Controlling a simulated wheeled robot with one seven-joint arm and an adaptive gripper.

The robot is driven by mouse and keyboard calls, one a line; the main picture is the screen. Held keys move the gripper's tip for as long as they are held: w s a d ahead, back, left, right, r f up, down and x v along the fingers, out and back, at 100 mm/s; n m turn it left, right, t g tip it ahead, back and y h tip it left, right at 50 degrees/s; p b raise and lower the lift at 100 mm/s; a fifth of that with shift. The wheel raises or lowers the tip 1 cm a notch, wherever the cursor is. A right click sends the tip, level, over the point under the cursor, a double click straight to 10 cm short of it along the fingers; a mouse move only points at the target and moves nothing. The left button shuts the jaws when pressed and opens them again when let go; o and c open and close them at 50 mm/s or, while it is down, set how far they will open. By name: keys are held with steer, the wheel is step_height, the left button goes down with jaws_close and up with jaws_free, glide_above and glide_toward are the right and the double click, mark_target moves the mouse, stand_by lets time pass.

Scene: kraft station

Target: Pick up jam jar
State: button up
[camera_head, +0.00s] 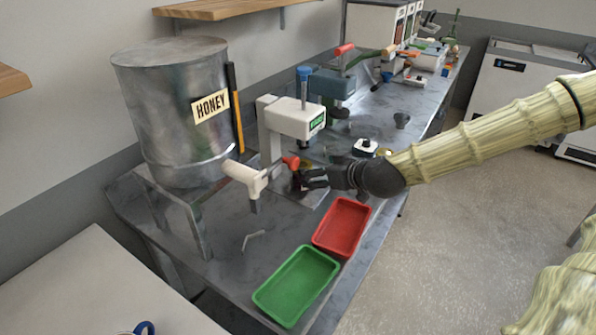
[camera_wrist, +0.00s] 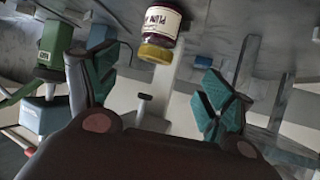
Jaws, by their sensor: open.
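The jam jar (camera_wrist: 158,28) shows in the wrist view at the top centre, dark red with a cream label and a yellow lid. The picture there is upside down, with the lid pointing down in it. My gripper (camera_wrist: 160,95) is open, with one green-padded finger on each side, and the jar is ahead of the gap between them, apart from both fingers. In the head view my gripper (camera_head: 308,179) is over the table beside the white press, and the jar is mostly hidden there behind or beside the fingers.
A metal honey drum (camera_head: 180,120) on a stand is at left, its white tap (camera_head: 245,177) jutting toward my gripper. The white press (camera_head: 292,120) stands close behind. A red tray (camera_head: 342,227) and a green tray (camera_head: 297,286) lie in front. Bare table (camera_head: 225,245) lies left of the trays.

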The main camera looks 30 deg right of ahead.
mark_target(306, 167)
steer(key=shift+x, duration=2.45)
steer(key=shift+w+d, duration=0.15)
steer(key=shift+p+x, duration=0.3)
steer(key=shift+x, duration=0.95)
steer(key=shift+r+x, duration=0.2)
steer(key=shift+x, duration=1.05)
steer(key=shift+w, duration=0.15)
steer(key=shift+c, duration=0.4)
steer(key=shift+r, duration=0.15)
steer(key=c, duration=1.4)
